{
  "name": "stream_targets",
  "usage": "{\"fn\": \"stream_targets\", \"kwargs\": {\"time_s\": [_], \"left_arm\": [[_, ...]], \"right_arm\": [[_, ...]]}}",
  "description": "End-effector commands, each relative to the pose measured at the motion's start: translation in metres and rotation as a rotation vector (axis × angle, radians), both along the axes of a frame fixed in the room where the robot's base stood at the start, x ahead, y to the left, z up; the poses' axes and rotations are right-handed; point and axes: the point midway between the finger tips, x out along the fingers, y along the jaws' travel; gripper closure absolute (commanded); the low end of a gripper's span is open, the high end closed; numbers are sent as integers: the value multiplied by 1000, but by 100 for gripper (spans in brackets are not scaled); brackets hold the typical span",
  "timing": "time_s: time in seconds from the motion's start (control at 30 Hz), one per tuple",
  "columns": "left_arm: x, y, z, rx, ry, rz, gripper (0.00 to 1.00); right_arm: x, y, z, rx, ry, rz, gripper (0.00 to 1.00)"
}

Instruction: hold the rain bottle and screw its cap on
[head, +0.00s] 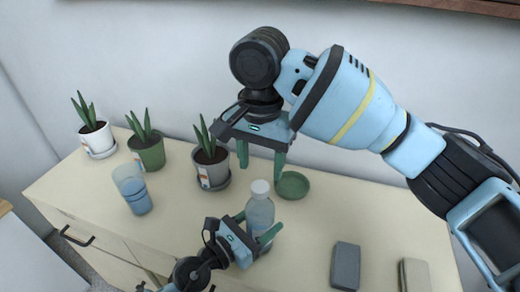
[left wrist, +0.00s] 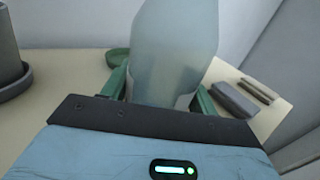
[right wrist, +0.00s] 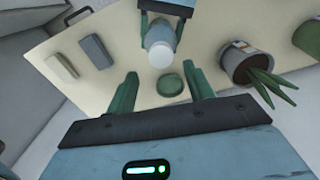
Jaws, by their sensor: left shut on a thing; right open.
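The clear bluish rain bottle (head: 260,211) stands upright on the cabinet top in the head view. A white cap (head: 260,187) sits at its top; I cannot tell how tightly. My left gripper (head: 256,226) is shut on the bottle's body, which also fills the middle of the left wrist view (left wrist: 175,55). My right gripper (head: 261,172) points down above the cap, open and empty. In the right wrist view the cap (right wrist: 160,54) shows between and beyond the open fingers (right wrist: 163,88).
A green dish (head: 293,185) lies behind the bottle on the right. Potted plants (head: 211,165) line the back left, with a blue glass (head: 132,190) before them. A dark grey block (head: 345,266) and a lighter block (head: 414,275) lie at right. The wall stands close behind.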

Motion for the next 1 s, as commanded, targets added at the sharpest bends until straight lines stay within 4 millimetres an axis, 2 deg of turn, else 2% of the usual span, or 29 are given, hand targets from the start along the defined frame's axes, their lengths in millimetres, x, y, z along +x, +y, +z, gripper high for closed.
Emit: {"fn": "stream_targets", "kwargs": {"time_s": [1.0], "left_arm": [[0,0,0,0,0,0,100]], "right_arm": [[0,1,12,-6,2,1680,48]]}}
